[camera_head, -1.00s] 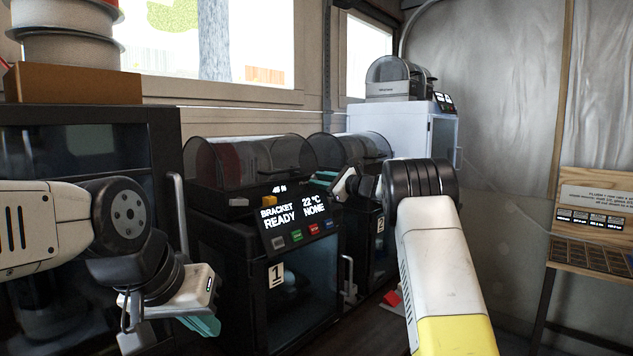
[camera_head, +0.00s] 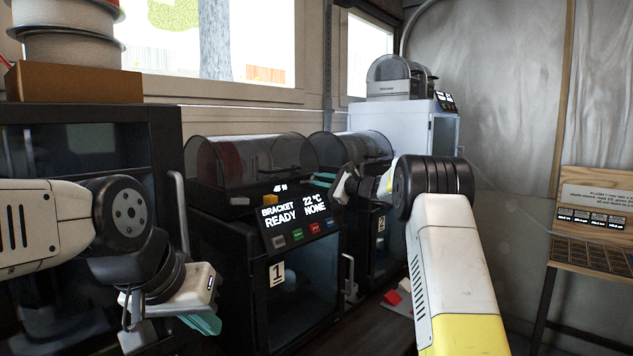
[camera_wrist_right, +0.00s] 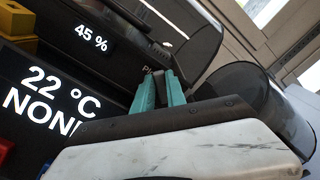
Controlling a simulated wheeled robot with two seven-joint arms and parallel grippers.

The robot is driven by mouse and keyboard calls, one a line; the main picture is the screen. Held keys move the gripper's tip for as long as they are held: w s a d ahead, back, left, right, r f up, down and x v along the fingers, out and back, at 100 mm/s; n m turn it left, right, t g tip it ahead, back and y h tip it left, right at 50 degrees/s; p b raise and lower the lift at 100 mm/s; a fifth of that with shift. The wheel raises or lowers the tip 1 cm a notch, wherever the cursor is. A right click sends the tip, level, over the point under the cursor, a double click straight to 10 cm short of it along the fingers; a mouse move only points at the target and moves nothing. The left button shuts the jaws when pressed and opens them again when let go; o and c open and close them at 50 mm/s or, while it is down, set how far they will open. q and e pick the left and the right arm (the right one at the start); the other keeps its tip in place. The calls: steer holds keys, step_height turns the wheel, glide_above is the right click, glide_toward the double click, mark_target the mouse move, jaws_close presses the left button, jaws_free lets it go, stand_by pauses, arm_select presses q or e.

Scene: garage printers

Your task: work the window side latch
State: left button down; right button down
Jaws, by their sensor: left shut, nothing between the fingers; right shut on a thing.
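Printer 1 (camera_head: 215,255) is black with a smoky clear lid (camera_head: 260,158), which looks down. My right gripper (camera_head: 321,180) is at the right end of this lid, partly hidden by its own wrist. In the right wrist view its teal fingers (camera_wrist_right: 163,90) are shut on a small dark part by the lid's front edge. This part looks like the window side latch, but the fingers cover most of it. My left gripper (camera_head: 206,325) is shut and empty, low in front of printer 1's left side.
Printer 1's screen (camera_head: 295,213) reads BRACKET READY, 22 °C, NONE. A yellow block (camera_head: 270,200) sits above it. Printer 2 (camera_head: 377,240) stands close behind on the right. A tall dark cabinet (camera_head: 150,130) is at left, and a slotted wooden rack (camera_head: 597,257) at far right.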

steer(key=c, duration=1.6)
jaws_free()
steer(key=shift+c, duration=0.2)
